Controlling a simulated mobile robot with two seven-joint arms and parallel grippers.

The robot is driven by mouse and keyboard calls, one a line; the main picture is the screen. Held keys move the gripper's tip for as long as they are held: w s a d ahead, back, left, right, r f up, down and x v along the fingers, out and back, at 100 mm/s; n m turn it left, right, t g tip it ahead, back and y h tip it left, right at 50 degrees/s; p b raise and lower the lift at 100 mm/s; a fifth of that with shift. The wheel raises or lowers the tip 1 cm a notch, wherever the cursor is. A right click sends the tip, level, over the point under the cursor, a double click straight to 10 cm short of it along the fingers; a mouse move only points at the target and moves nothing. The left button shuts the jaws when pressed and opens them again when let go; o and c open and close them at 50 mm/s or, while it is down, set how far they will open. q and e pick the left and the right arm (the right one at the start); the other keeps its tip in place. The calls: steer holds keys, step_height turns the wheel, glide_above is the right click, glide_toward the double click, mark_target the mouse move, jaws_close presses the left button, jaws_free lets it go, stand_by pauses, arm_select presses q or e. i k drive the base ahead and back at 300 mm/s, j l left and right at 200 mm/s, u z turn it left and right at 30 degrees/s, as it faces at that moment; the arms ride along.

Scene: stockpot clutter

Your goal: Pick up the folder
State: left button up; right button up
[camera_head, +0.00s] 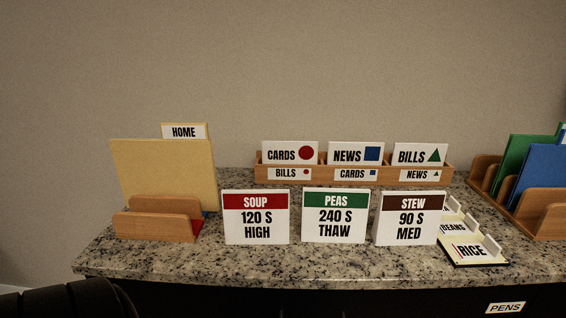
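A yellow folder (165,172) labelled HOME on its tab stands upright in a wooden holder (160,222) at the left of the granite counter. Its lower part is hidden behind the holder's front. A bit of red and blue shows low in the same holder. In a second wooden holder (543,212) at the right edge stand a green folder (508,160) and a blue folder (541,175), partly cut off by the frame. Neither of my grippers is in view.
Cards for SOUP (256,220), PEAS (335,218) and STEW (407,220) stand along the middle front. A wooden sorter (440,172) with labelled cards is behind them. A tray (470,262) marked BEANS and RICE lies right. A dark rounded shape (70,302) fills the lower left.

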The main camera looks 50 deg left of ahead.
mark_target(180, 164)
steer(key=u, duration=2.3)
steer(key=i+j, duration=0.2)
steer(key=j, duration=0.25)
steer(key=i+j+z, duration=0.2)
steer(key=j, duration=0.2)
steer(key=i+j+z, duration=0.2)
steer(key=j, duration=0.2)
steer(key=j+z, duration=0.2)
steer(key=j, duration=0.2)
